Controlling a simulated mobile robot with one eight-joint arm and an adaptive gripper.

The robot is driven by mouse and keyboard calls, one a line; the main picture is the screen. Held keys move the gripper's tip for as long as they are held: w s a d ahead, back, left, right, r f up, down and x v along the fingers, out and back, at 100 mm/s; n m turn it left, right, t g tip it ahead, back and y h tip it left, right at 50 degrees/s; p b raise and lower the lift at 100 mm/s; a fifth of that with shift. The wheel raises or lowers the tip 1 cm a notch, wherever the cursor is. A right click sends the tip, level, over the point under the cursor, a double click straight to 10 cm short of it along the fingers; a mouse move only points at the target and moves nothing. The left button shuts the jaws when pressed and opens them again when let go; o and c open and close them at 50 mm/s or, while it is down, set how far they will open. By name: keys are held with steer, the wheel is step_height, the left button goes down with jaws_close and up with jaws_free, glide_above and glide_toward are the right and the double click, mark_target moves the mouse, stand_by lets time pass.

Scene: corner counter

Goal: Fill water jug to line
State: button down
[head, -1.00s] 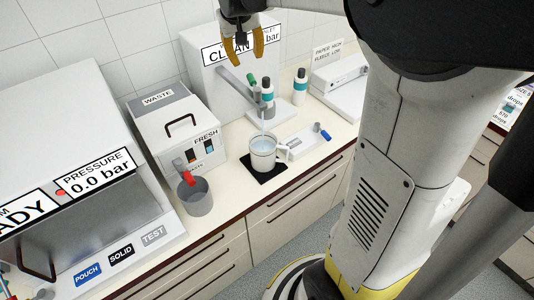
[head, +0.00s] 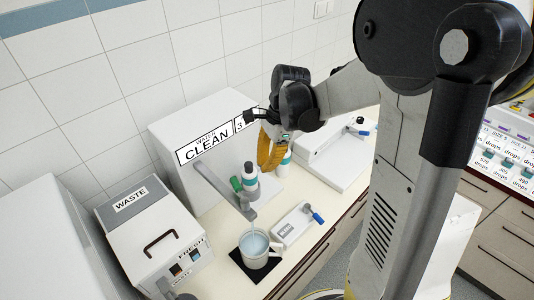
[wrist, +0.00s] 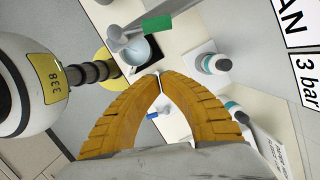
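The water jug (head: 262,261), a white mug-like vessel with a handle, stands on a black mat (head: 240,268) below the spout. Bluish water shows inside it; I cannot make out the fill line. The jug also shows in the wrist view (wrist: 150,58). The grey tap (head: 218,184) with a green lever (head: 237,184) reaches from the white CLEAN water unit (head: 168,130); the lever also shows in the wrist view (wrist: 157,25).
Two white bottles with teal bands, one nearer (head: 249,176) and one farther (head: 285,160), stand beside the tap. The WASTE box (head: 150,225) stands left.

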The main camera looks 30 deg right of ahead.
mark_target(240, 194)
steer(key=a+f, duration=0.4)
steer(key=a, duration=0.1)
steer(key=shift+w+f, duration=0.2)
steer(key=shift+f, duration=0.15)
steer(key=shift+a, duration=0.1)
